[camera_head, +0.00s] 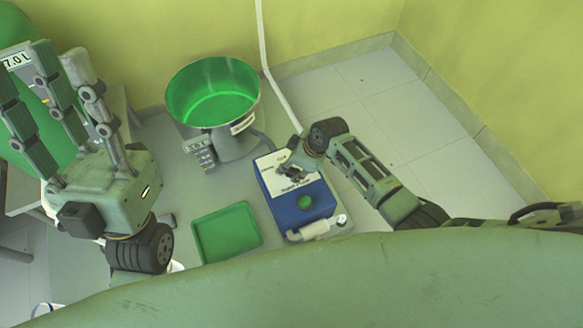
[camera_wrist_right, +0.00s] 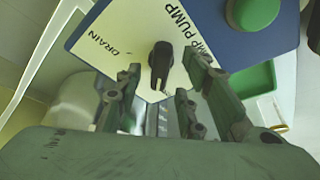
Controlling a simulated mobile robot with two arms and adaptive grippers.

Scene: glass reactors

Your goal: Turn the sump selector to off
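The blue sump pump box (camera_head: 287,215) sits right of centre in the head view, with a white label plate on top. In the right wrist view the selector, a black knob (camera_wrist_right: 160,62), stands on that plate between the words DRAIN and PUMP. My right gripper (camera_head: 290,172) is over the plate and hides most of the knob in the head view. In the right wrist view its fingers (camera_wrist_right: 160,80) are apart, on either side of the knob, with gaps visible. Whether they touch it cannot be told. My left gripper (camera_head: 50,85) is raised at the left, fingers spread and empty.
A green button (camera_head: 305,202) is on the box near the knob. A green tray (camera_head: 228,235) lies left of the box. A green-lined bowl (camera_head: 213,92) on a scale stands behind. A white pipe (camera_head: 264,40) runs down the wall. Floor at the right is clear.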

